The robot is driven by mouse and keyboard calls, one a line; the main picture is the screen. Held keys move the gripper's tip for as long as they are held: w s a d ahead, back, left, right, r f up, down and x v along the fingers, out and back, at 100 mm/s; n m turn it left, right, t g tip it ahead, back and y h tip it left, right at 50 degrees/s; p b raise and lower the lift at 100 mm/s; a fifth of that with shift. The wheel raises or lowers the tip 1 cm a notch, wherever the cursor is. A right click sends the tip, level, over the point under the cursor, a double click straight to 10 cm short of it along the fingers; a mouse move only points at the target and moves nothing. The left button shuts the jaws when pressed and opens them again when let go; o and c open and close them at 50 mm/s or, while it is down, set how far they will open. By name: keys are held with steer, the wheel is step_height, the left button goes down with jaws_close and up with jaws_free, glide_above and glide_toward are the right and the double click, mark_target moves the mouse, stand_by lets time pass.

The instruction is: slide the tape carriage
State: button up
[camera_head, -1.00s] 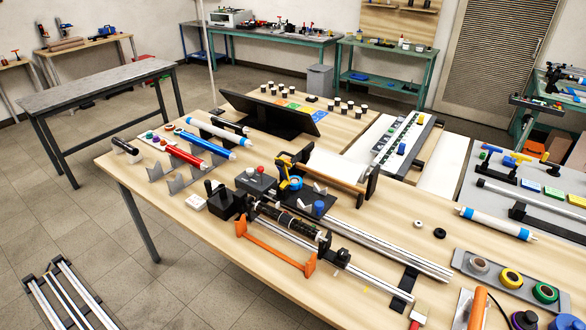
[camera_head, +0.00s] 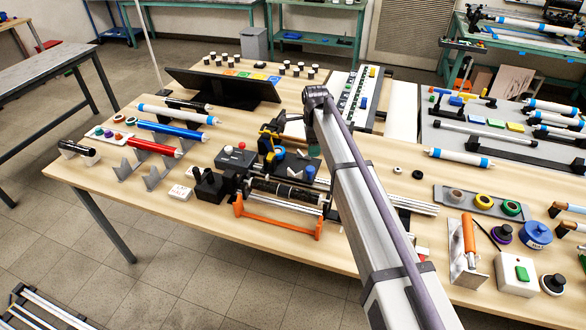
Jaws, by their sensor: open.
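The tape carriage, a yellow-orange holder (camera_head: 268,134) with a blue tape roll (camera_head: 279,154), stands behind the winding bench in the middle of the table. A dark mandrel (camera_head: 285,191) lies along the bench in front of it. My arm reaches in from the lower right, and its far joint bends down beside the carriage. My gripper (camera_head: 272,150) is small and dark, close to the carriage, and open. Whether its fingers touch or surround the carriage cannot be told. My arm hides the right part of the bench and the rails.
An orange guard bar (camera_head: 277,219) runs along the bench front. Red (camera_head: 155,147) and blue (camera_head: 172,131) tubes rest on stands farther left. A tray of tape rolls (camera_head: 484,203) lies to the right.

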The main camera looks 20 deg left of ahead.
mark_target(310, 168)
steer(key=f+b, duration=1.1)
steer(key=shift+a+f, duration=0.2)
steer(key=shift+r, duration=0.1)
steer(key=shift+r, duration=0.1)
steer(key=shift+c, duration=0.3)
jaws_close()
